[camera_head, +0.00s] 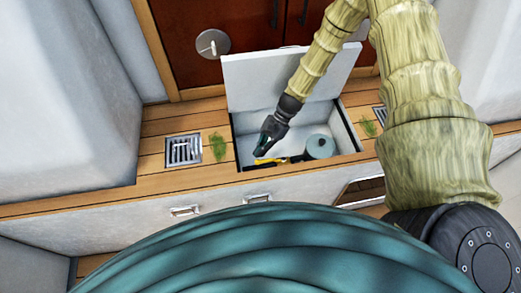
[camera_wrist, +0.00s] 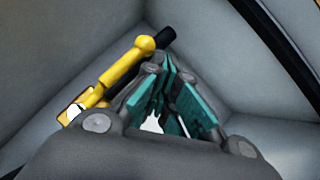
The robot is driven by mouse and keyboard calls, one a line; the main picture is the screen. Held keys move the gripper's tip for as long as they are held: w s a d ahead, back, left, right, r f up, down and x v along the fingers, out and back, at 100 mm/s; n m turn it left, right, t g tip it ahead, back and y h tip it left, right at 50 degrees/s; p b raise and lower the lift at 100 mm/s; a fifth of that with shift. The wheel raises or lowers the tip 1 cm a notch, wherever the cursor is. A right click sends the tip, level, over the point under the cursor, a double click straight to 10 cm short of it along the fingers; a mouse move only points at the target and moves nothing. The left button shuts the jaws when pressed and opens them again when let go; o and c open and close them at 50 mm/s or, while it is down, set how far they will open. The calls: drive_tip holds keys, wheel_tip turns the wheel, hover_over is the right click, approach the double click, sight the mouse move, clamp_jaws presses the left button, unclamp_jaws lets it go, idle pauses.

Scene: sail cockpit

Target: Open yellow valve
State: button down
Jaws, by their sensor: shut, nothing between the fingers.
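The yellow valve (camera_wrist: 118,72) lies inside the open floor locker. Its yellow handle runs diagonally, up and to the left of my gripper in the wrist view, with a dark pipe end behind it. In the head view a small strip of the valve (camera_head: 271,160) shows at the locker's front edge. My gripper (camera_wrist: 163,82) is inside the locker with its teal-padded fingers together and empty. It is just right of the valve handle in the picture; I cannot tell if they touch. In the head view my gripper (camera_head: 264,146) partly hides the valve.
The locker's white lid (camera_head: 262,75) stands open at the back. A grey-blue cylinder (camera_head: 319,146) stands in the locker to the right. The locker walls (camera_wrist: 60,60) are close around my gripper. A drain grate (camera_head: 184,150) and green tuft (camera_head: 218,147) lie on the deck to the left.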

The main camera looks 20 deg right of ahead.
drive_tip(key=shift+r, duration=0.15)
wheel_tip(320, 180, up, 10)
idle(0.7)
drive_tip(key=shift+f, duration=0.25)
idle(0.4)
